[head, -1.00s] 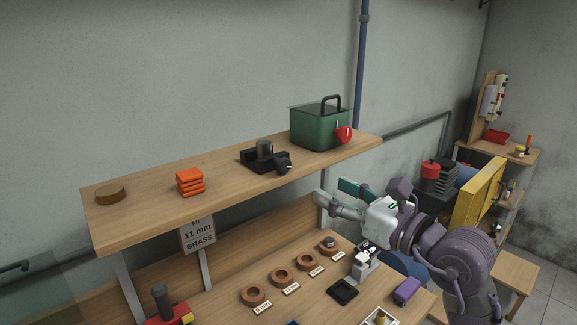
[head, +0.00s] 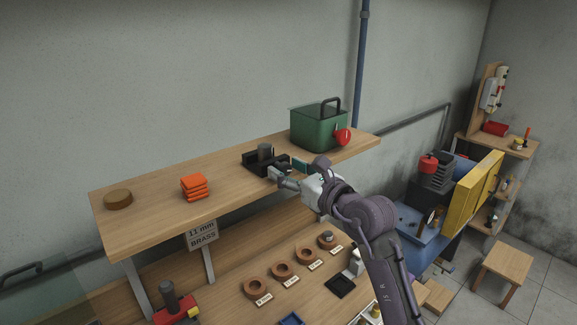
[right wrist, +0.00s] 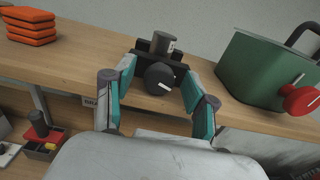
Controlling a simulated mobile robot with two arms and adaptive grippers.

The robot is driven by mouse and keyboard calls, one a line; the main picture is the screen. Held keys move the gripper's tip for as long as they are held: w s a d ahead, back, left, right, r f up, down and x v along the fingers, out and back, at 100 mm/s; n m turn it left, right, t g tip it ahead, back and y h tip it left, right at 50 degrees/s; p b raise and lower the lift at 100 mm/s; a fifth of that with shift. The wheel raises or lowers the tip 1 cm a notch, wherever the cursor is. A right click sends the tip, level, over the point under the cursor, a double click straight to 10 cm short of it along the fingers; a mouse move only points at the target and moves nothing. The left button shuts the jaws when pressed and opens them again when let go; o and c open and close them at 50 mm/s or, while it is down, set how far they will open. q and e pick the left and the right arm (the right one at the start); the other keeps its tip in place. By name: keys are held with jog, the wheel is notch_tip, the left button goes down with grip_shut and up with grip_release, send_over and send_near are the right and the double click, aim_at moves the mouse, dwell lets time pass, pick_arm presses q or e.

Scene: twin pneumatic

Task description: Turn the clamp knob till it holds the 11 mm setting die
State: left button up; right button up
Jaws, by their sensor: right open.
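The black clamp (head: 252,162) sits on the wooden shelf, and a dark grey cylindrical die (head: 265,151) stands upright in it. In the right wrist view the die (right wrist: 163,43) stands behind the round black clamp knob (right wrist: 159,77), which has a white mark. My right gripper (right wrist: 157,83) is open, its teal-padded fingers on either side of the knob. I cannot tell whether they touch it. In the head view my right gripper (head: 288,172) is at the clamp's front right and hides the knob. My left gripper is not in view.
A green box (head: 318,130) with a red knob (head: 343,137) stands to the right on the shelf. Orange pads (head: 194,187) and a brown disc (head: 118,199) lie to the left. Several rings (head: 282,270) lie on the bench below, beneath an "11 mm BRASS" sign (head: 202,235).

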grip_shut()
jog(key=shift+r+m+p, duration=0.25)
jog(key=shift+m+p, duration=0.75)
jog(key=shift+p, duration=0.1)
jog(key=shift+f+m, duration=0.25)
jog(key=shift+m, duration=0.15)
grip_release()
jog(key=v, duration=1.2)
